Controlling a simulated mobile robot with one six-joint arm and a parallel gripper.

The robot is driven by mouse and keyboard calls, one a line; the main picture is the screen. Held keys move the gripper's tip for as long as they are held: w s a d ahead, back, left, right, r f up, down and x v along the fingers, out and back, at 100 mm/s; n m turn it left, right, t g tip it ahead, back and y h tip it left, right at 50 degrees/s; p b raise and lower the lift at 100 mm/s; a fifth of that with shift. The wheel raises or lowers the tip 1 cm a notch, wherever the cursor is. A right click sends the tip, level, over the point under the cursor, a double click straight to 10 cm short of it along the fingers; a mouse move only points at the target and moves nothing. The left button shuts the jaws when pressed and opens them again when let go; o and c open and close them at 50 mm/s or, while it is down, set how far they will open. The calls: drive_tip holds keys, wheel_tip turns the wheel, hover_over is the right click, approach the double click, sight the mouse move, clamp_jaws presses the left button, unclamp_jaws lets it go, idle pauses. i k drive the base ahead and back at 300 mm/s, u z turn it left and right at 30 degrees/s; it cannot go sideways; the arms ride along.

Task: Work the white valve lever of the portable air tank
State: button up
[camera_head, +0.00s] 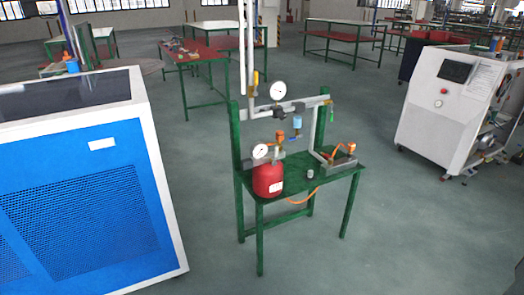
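A red portable air tank (268,181) stands upright on the left part of a small green table (316,183). A round white-faced gauge (260,151) sits on top of the tank, with pale fittings (279,156) just to its right. The white valve lever is too small to tell apart from these fittings, so I cannot tell its position. An orange-topped fitting (280,135) shows above and behind the tank. My gripper and arm are not in this view.
Behind the tank, pipes carry a larger gauge (278,90). A grey block (340,163) and an orange hose (300,199) are at the table's right and front. A blue-and-white cabinet (95,215) stands left, a white machine (440,110) right. Floor in front is clear.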

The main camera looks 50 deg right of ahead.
sight(276, 155)
drive_tip(key=z, duration=1.1)
drive_tip(key=k, duration=0.1)
drive_tip(key=u, duration=2.35)
drive_tip(key=k, duration=1.35)
drive_tip(key=z, duration=0.5)
drive_tip(key=i, duration=1.05)
drive_tip(key=u, duration=0.1)
